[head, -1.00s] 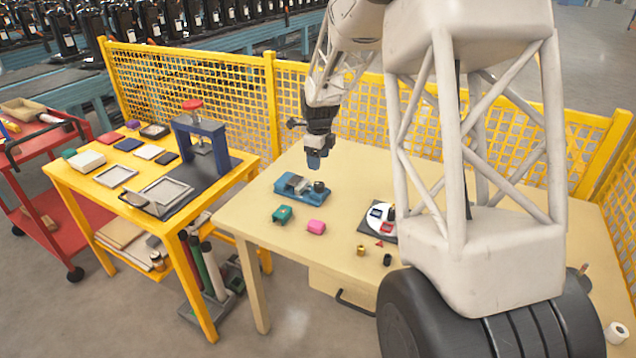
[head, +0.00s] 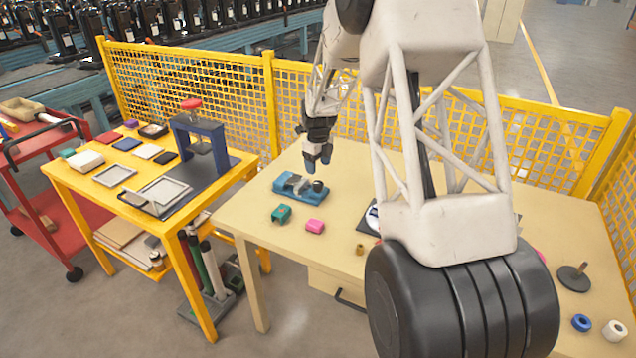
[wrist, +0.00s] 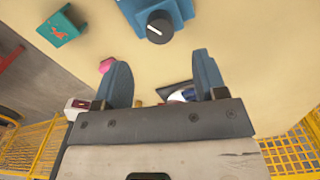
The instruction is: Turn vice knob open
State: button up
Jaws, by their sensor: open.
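The blue vice (head: 302,186) stands on the beige table, with its black knob (head: 319,186) at its right end. In the wrist view the knob (wrist: 159,26) shows round with a white line on its face, in front of the blue vice body (wrist: 150,8), which is cut off by the top edge. My gripper (head: 318,160) is above the table, just behind and above the knob, apart from it. In the wrist view its two blue fingers (wrist: 161,80) are spread with nothing between them, and the knob lies beyond the fingertips.
A teal box (head: 281,214) and a pink block (head: 315,226) lie in front of the vice. A small brass part (head: 360,249) is to the right. Yellow mesh fencing (head: 232,94) runs behind the table. The tabletop around the vice is mostly clear.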

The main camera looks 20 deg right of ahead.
aim_at(318, 183)
jog(key=shift+f, duration=3.75)
jog(key=c, duration=0.9)
